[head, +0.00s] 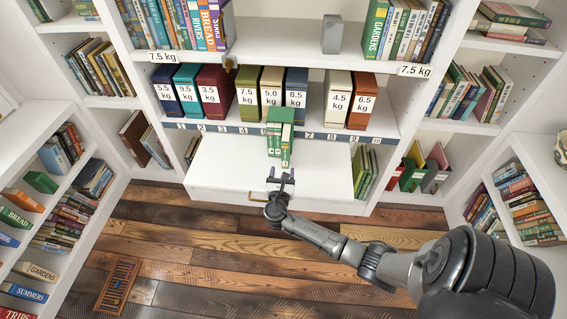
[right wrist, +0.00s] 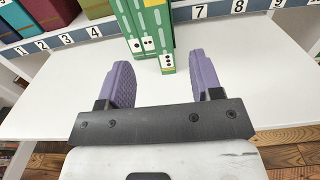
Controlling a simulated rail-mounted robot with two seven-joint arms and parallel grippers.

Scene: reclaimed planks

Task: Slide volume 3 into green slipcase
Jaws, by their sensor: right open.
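The green slipcase (head: 281,114) stands upright on the white pull-out board below the numbered shelf. My left gripper is not in view.
The white board (head: 225,170) is bare on both sides of the slipcase. Above it is a shelf edge with a number strip (head: 225,128) and weight-labelled box files (head: 215,90). Green books (head: 363,170) stand at the board's right.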

